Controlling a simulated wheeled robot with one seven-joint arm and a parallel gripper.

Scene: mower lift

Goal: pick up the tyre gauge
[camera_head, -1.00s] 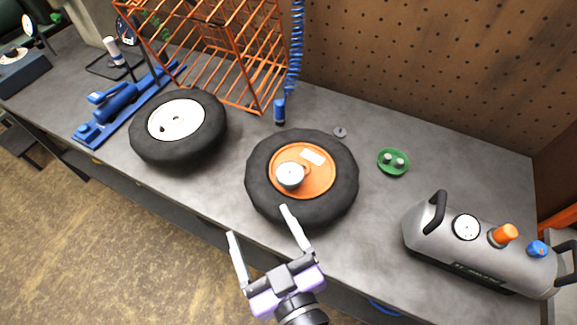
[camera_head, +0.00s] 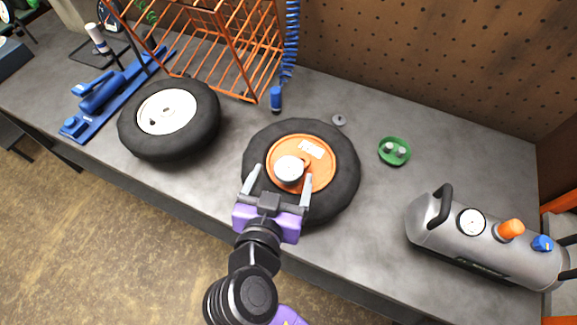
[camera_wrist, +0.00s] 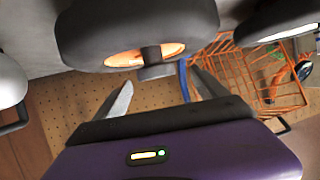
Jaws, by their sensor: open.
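The tyre gauge (camera_head: 289,169), a small round thing with a pale face, sits on the orange hub (camera_head: 318,172) of the right-hand black tyre (camera_head: 345,185). In the wrist view it seems to be the dark stubby cylinder (camera_wrist: 154,62) in front of the orange hub (camera_wrist: 122,58). My gripper (camera_head: 282,173) is open and empty over the tyre's near side. In the head view its fingers lie either side of the gauge. In the wrist view the gauge is just past the fingertips (camera_wrist: 160,78), roughly between them; contact does not show.
A white-hubbed tyre (camera_head: 170,140) lies to the left, by a blue jack (camera_head: 105,95). An orange wire crate (camera_head: 190,40) and blue coiled hose (camera_head: 291,45) are behind. A green dish (camera_head: 394,161) and grey tank (camera_head: 450,230) are right. Bare bench lies between tyre and dish.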

